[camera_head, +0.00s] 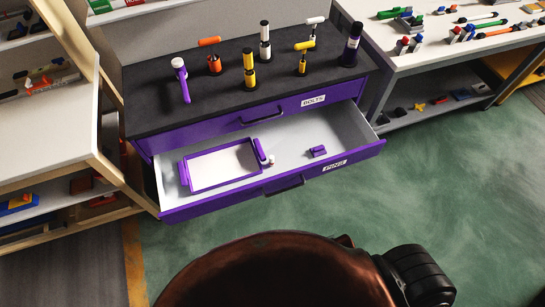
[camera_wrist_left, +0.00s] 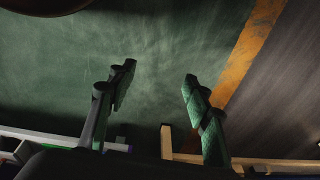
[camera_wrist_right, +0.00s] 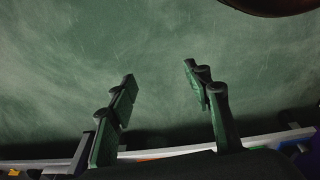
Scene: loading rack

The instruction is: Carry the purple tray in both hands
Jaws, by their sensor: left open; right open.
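The purple tray (camera_head: 222,166) is a shallow rectangle with a light inside and a raised purple handle at each short side. It lies in the left part of the open drawer (camera_head: 345,125) of a purple cabinet. My left gripper (camera_wrist_left: 158,78) is open and empty, with green floor between its fingers in the left wrist view. My right gripper (camera_wrist_right: 158,74) is also open and empty over the green floor. Neither gripper shows in the head view, and neither wrist view shows the tray.
A small purple piece (camera_head: 317,151) and a small pale piece beside the tray's right handle lie in the drawer. Several tools stand on the black cabinet top (camera_head: 210,98). Wooden shelves (camera_head: 62,120) stand left, a white table (camera_head: 440,55) right. Green floor (camera_head: 440,190) is clear in front.

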